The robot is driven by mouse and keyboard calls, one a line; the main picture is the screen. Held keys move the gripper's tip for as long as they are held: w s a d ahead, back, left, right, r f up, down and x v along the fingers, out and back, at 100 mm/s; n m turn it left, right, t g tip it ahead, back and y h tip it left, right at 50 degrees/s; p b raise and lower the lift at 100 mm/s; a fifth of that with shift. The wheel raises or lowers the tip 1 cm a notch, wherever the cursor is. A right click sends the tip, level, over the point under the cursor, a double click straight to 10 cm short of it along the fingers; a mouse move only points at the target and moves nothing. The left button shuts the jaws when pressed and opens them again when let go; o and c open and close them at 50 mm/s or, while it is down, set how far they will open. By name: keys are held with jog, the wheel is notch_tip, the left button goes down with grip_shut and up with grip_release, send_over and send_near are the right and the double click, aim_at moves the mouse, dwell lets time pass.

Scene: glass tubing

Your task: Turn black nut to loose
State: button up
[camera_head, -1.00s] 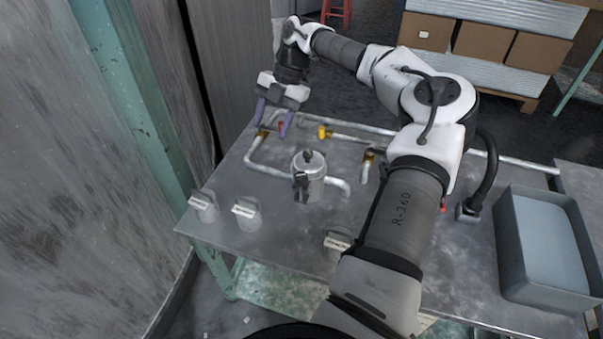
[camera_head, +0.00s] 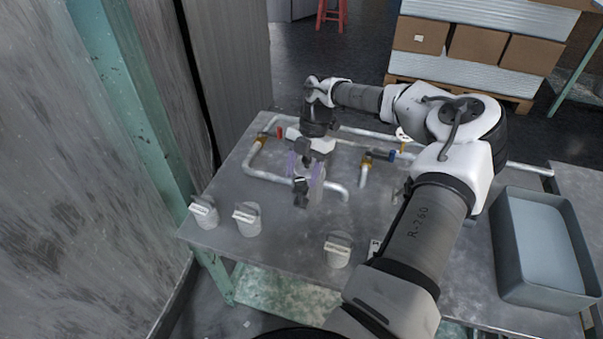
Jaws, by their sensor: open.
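The canister's top and any black nut there are largely hidden by my gripper.
Light pipes (camera_head: 272,176) run across the grey table (camera_head: 290,235), with a red-handled valve (camera_head: 279,132) and a dark blue one (camera_head: 380,155). Grey capped fittings (camera_head: 247,220) stand along the front left. A grey bin (camera_head: 545,245) sits at right.

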jog(key=shift+s+a+f, duration=0.2)
jog(key=shift+s+f, duration=0.05)
jog(key=shift+f, duration=0.4)
jog(key=c, duration=1)
jog(key=shift+n, duration=0.4)
jog(key=shift+w+a+n+h+p, duration=0.1)
jog(key=shift+n+h+p, duration=0.4)
jog(key=shift+n, duration=0.5)
jog(key=shift+a+n+g+h, duration=0.15)
jog(key=shift+n+h, duration=0.35)
jog(key=shift+n, duration=0.6)
jog(key=shift+d+n+g+h, duration=0.15)
jog(key=shift+n+h, duration=0.35)
jog(key=shift+n, duration=0.6)
jog(key=shift+a, duration=0.1)
